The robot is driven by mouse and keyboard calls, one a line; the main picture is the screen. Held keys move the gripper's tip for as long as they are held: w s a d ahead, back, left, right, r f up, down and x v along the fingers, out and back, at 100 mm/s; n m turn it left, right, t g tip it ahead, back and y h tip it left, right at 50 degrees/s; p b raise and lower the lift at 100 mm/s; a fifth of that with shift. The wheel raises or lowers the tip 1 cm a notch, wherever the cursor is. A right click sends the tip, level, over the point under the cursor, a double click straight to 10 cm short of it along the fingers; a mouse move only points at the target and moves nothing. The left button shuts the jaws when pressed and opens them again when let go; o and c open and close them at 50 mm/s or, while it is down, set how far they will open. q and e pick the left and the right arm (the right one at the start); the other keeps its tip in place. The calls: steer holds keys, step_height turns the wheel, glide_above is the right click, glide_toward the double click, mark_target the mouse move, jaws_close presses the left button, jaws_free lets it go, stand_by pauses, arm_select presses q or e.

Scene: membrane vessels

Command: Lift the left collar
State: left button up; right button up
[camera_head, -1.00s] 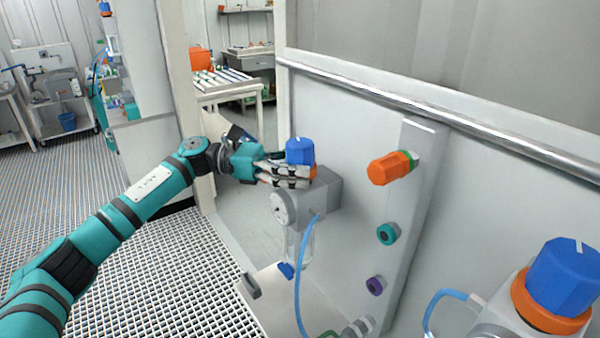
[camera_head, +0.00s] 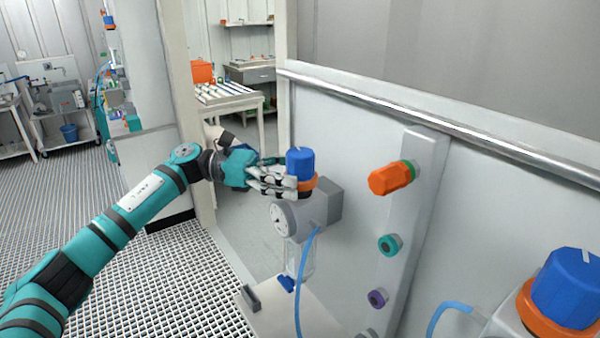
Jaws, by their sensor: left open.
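The left collar (camera_head: 306,186) is an orange ring under a blue knob (camera_head: 300,163), on top of a grey regulator body (camera_head: 313,213) with a round gauge (camera_head: 282,219). My left gripper (camera_head: 290,183) is open at the left side of the collar, its fingers level with it and the lower part of the knob. The fingers hide the collar's left part; I cannot tell whether they touch it. A second blue knob (camera_head: 568,288) with an orange collar (camera_head: 535,318) stands at the lower right. My right gripper is not in view.
An orange knob (camera_head: 388,180), a teal port (camera_head: 389,245) and a purple port (camera_head: 378,298) stick out from a grey upright strip on the wall. A metal rail (camera_head: 430,108) runs above. A blue hose (camera_head: 305,280) hangs below the regulator.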

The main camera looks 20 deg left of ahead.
arm_select(q)
steer(key=s+a, duration=0.1)
steer(key=a, duration=0.9)
steer(key=shift+s+a, duration=0.15)
steer(key=shift+a, duration=0.05)
